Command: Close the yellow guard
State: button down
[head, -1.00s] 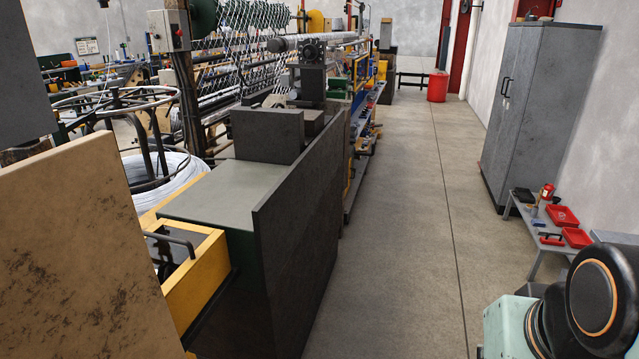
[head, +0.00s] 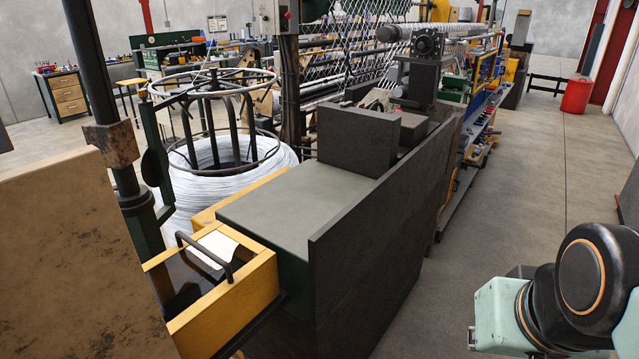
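The yellow guard (head: 232,309) shows at the lower left in the head view as a box-like yellow frame. It juts out from the near end of the dark green and grey machine (head: 295,212), and its inside is partly visible from above. A dark bar handle (head: 204,258) crosses over it. The tan panel on the left hides part of the guard. My gripper is out of view. Only part of my arm shows at the lower right, well apart from the guard.
A mottled tan panel (head: 70,255) stands close at the left. A dark upright plate (head: 385,225) runs along the machine's right side. A wire coil (head: 235,188) on a round stand is behind the guard. The concrete aisle (head: 535,170) at the right is clear.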

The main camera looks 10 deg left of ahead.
aim_at(198, 333)
jog(key=i+j+u, duration=0.1)
jog(key=u, duration=0.25)
jog(key=i+u, duration=0.4)
jog(key=u, duration=0.35)
jog(key=i+z, duration=0.15)
jog(key=i, duration=0.35)
jog(key=z, duration=0.45)
jog(key=u, duration=0.1)
